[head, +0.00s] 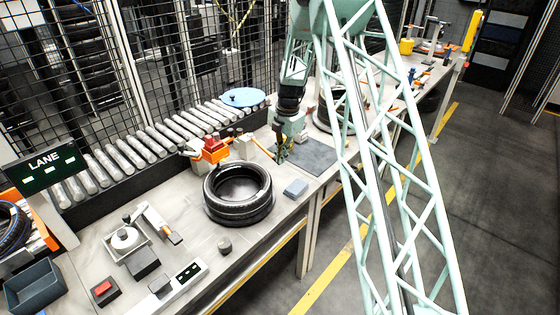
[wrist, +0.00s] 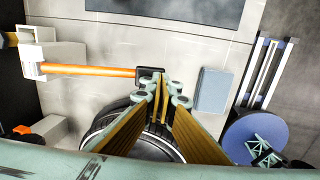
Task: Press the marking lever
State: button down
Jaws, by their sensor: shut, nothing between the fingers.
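The lever that I take for the marking lever is an orange rod (wrist: 100,70) with a black end pad, reaching out from a pale block (wrist: 38,55) in the wrist view. In the head view my gripper (head: 283,154) points down near the pale block. A black tyre (head: 238,194) lies flat on the bench; my fingers partly hide it in the wrist view.
A grey-blue block (head: 296,187) lies right of the tyre, with a dark mat (head: 310,157) beyond. An orange device with a red top (head: 215,150) stands behind the tyre. A roller conveyor (head: 165,140) runs along the back. Fixtures and a red button (head: 103,288) occupy the bench's near left.

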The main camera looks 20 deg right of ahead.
jog(key=s+d+r, duration=0.2)
jog(key=s+r, duration=0.2)
jog(key=r, duration=0.6)
jog(key=shift+s+r, duration=0.25)
jog(key=shift+r, duration=0.1)
jog(key=shift+d, duration=0.1)
dwell(0.6)
jog(key=s+a+r+m+t+b, duration=0.1)
jog(key=s+a+r+m, duration=0.55)
jog(key=s+r, duration=0.6)
jog(key=s+a+r+m, duration=0.5)
jog(key=s+a+r, duration=0.3)
jog(key=s+r, duration=0.5)
jog(key=s+a+r+m, duration=0.1)
jog(key=s+a+m, duration=0.1)
jog(key=s, duration=0.8)
jog(key=s+a+m+t+b, duration=0.1)
jog(key=s+m, duration=0.4)
jog(key=s, duration=0.5)
jog(key=s+a+r+m, duration=0.1)
jog(key=s+m, duration=0.3)
jog(key=s, duration=0.6)
jog(key=shift+a+r+t+h+b, duration=0.3)
jog(key=shift+a+t, duration=0.1)
jog(key=shift+a, duration=0.5)
jog(key=shift+m, duration=0.25)
